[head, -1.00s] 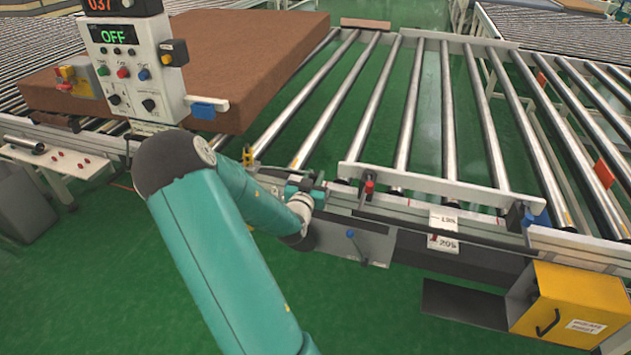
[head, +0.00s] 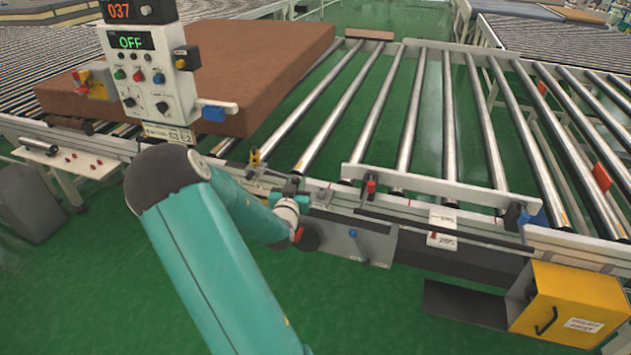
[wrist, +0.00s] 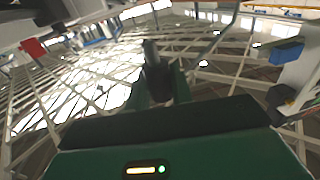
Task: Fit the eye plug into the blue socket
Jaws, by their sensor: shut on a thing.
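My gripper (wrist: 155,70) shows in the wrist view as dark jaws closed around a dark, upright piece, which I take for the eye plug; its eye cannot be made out. In the head view my gripper (head: 294,198) is small at the end of my teal arm, by the conveyor's front rail, and its jaws and load are not clear. A blue block (head: 213,113), which looks like the blue socket, sits on a short bracket at the right of the control box. A blue block (wrist: 287,51) also shows in the wrist view at upper right, apart from the jaws.
The white control box (head: 148,75) reads OFF and stands before a brown mattress (head: 265,50) on the rollers. A low guard rail (head: 430,188) runs along the conveyor front. A yellow box (head: 565,305) is at lower right. The green floor (head: 370,315) in front is mostly clear.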

